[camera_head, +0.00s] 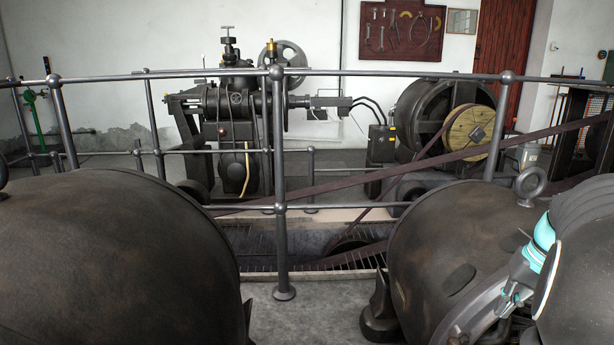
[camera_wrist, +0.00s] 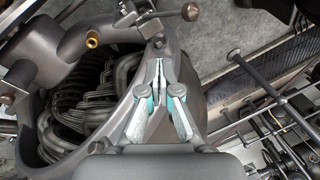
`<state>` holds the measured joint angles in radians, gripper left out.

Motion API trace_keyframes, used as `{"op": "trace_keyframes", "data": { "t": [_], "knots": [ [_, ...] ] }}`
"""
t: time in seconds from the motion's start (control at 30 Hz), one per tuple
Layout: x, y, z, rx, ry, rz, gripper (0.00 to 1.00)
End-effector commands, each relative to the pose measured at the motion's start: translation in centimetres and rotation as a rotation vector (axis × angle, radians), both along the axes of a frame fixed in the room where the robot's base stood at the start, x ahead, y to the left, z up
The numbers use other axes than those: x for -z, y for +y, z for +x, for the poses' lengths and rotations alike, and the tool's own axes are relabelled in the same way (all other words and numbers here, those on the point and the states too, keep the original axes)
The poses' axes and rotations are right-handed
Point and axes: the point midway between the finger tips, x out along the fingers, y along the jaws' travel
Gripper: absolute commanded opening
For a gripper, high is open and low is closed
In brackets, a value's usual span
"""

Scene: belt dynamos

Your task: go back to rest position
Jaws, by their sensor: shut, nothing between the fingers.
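My gripper (camera_wrist: 160,75) is shut with nothing between its fingers in the wrist view. It hangs over the grey metal frame of a machine with coiled pipes (camera_wrist: 95,95) inside. In the head view part of my arm with turquoise bands shows at the right edge, and my gripper (camera_head: 507,305) is low in front of the right dark rounded machine (camera_head: 440,240). From these views I cannot tell whether the fingertips touch the frame.
A metal railing (camera_head: 281,220) crosses the head view, with a belt pit (camera_head: 310,240) behind it. A second dark rounded machine (camera_head: 110,260) fills the lower left. Bare floor (camera_head: 310,320) lies between the two. Beyond stand an engine (camera_head: 235,110) and a dynamo (camera_head: 430,115).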

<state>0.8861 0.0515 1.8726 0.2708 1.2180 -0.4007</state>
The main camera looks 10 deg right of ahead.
Motion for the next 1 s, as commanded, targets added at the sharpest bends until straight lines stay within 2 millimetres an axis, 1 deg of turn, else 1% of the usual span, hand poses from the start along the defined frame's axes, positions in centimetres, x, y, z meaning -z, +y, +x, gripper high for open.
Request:
{"op": "trace_keyframes", "data": {
  "t": [0.03,0.17,0.27,0.43,0.6,0.8,0.9,1.0],
  "knots": [
    [0.2,1.3,-0.2,0.013,0.008,-0.019,0.0],
    [0.6,4.5,-0.8,0.038,0.02,-0.072,0.0],
    [0.8,7.6,-1.3,0.034,0.015,-0.119,0.0],
    [1.0,13.5,-2.5,-0.016,-0.024,-0.205,0.0],
    [1.3,19.1,-4.3,-0.12,-0.09,-0.275,0.0],
    [1.5,24.9,-6.9,-0.308,-0.186,-0.331,0.0],
    [1.2,27.2,-8.0,-0.391,-0.236,-0.34,0.0],
    [0.3,28.9,-8.4,-0.451,-0.288,-0.345,0.0]
  ]
}}
